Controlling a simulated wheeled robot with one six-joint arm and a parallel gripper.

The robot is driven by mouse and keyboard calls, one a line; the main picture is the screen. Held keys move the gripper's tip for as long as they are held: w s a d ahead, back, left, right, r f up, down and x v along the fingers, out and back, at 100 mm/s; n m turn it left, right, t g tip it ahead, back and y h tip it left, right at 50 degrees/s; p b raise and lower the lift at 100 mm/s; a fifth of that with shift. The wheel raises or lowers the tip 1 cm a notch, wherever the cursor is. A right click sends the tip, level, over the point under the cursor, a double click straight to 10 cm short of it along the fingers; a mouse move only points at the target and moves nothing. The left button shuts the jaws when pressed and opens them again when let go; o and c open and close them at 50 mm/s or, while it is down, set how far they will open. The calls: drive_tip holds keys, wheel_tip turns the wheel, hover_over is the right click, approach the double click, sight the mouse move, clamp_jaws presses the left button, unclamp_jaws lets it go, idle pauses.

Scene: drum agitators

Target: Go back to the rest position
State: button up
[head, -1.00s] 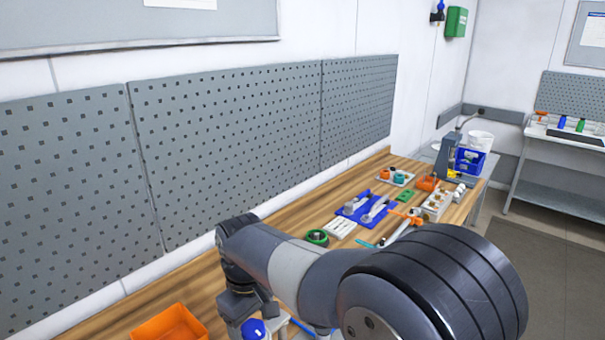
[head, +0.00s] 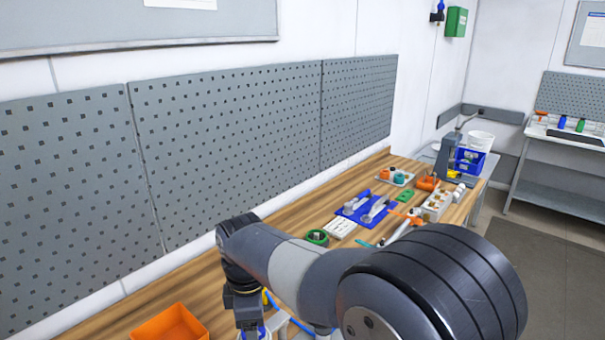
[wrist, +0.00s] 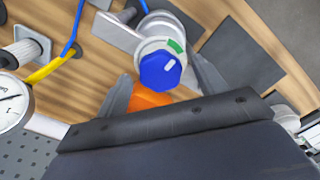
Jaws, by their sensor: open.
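My gripper (wrist: 160,72) is open in the wrist view, with one grey finger on each side of a blue faceted knob (wrist: 160,71). The knob has a white mark and sits on a round pale body with a green patch. I cannot tell whether the fingers touch it. In the head view my arm reaches across the front of the bench, and its dark wrist end points down at the lower left. The fingertips are out of sight there.
An orange bin (head: 170,325) is at lower left in the head view. A blue tray (head: 366,210) and several parts lie farther along the wooden bench. A pegboard wall (head: 230,140) runs behind.

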drive_tip(key=n, duration=0.6)
idle(0.4)
